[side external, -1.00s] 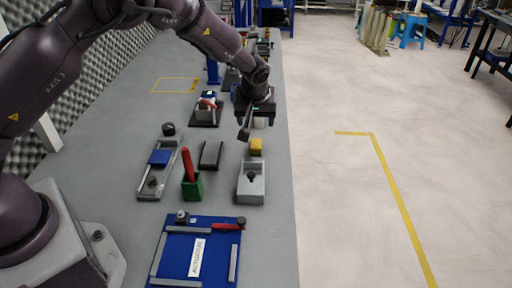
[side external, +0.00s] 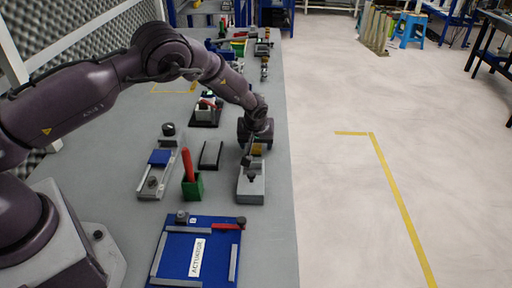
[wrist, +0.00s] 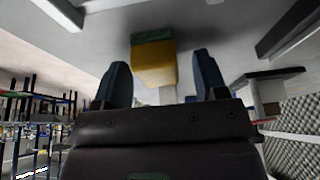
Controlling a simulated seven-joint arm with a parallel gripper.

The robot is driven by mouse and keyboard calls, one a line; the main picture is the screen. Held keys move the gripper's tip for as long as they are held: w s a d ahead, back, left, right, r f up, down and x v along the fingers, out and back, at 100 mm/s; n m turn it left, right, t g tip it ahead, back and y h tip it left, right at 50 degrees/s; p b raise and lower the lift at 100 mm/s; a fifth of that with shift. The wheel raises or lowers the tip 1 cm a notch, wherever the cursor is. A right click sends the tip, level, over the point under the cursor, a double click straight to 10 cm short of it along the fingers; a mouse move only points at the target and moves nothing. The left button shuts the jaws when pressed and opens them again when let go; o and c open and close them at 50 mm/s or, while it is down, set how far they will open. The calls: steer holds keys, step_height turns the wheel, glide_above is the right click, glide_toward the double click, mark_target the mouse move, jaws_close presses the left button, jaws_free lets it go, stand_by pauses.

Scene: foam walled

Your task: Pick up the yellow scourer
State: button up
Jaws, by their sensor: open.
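The yellow scourer (side external: 258,149) stands on the grey bench behind a light grey block, partly hidden by my gripper in the side view. In the wrist view the scourer (wrist: 154,66) is a yellow block with a green face, seen between the two dark blue fingers. My gripper (side external: 252,153) is low at the scourer in the side view. In the wrist view my gripper (wrist: 161,68) is open, with gaps showing between the fingers and the scourer's sides.
The light grey block (side external: 251,186) with a dark knob is just in front of the scourer. A black-edged tray (side external: 211,154), a green holder (side external: 193,187) with a red handle and a blue fixture board (side external: 215,245) lie nearby. The bench's right edge is close.

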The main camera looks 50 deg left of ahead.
steer(key=c, duration=1)
steer(key=shift+r, duration=0.45)
step_height(320, 180, up, 3)
steer(key=shift+f, duration=0.2)
steer(key=s+r, duration=0.3)
steer(key=s, duration=0.1)
steer(key=s+r, duration=0.3)
steer(key=s, duration=0.2)
steer(key=s+d+r, duration=0.1)
steer(key=s+r, duration=0.2)
steer(key=s, duration=0.2)
steer(key=shift+r, duration=0.3)
